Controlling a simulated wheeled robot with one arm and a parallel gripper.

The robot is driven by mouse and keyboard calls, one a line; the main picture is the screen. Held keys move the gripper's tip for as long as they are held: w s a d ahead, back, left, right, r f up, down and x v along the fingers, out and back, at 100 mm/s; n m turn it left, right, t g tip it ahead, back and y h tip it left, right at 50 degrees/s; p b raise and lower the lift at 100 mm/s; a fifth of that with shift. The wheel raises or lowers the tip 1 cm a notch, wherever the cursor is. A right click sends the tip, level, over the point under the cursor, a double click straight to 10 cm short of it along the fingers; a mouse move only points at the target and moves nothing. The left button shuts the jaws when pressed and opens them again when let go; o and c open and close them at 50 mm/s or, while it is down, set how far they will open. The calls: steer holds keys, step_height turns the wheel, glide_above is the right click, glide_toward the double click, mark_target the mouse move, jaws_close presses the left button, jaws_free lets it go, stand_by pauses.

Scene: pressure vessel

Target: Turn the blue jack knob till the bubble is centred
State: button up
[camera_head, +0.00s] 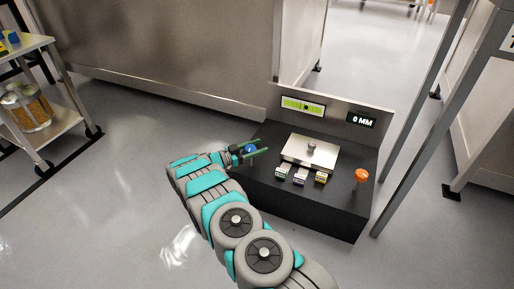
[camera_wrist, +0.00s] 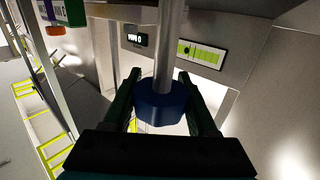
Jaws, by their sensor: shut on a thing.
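The blue jack knob (camera_head: 249,149) is at the left end of the black base (camera_head: 318,213). My gripper (camera_head: 252,154) reaches it from the left, with its dark green fingers on either side. In the wrist view the blue knob (camera_wrist: 161,101) sits between the fingers of my gripper (camera_wrist: 162,92), on a silver rod (camera_wrist: 171,40). The green bubble vial (camera_head: 303,105) is on the back panel. In the wrist view the vial (camera_wrist: 201,54) appears turned over, with a dark spot near its readout-side end. The readout (camera_head: 362,120) says 0 MM.
A silver plate (camera_head: 310,152) with a small knob lies on the base, with several labelled blocks (camera_head: 299,176) in front. An orange knob (camera_head: 361,175) stands at the right. Grey posts (camera_head: 421,108) rise beside the base. A shelf cart (camera_head: 62,123) is at far left.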

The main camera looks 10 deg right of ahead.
steer(key=o, duration=1.4)
steer(key=shift+c, duration=0.2)
steer(key=shift+v, duration=3.9)
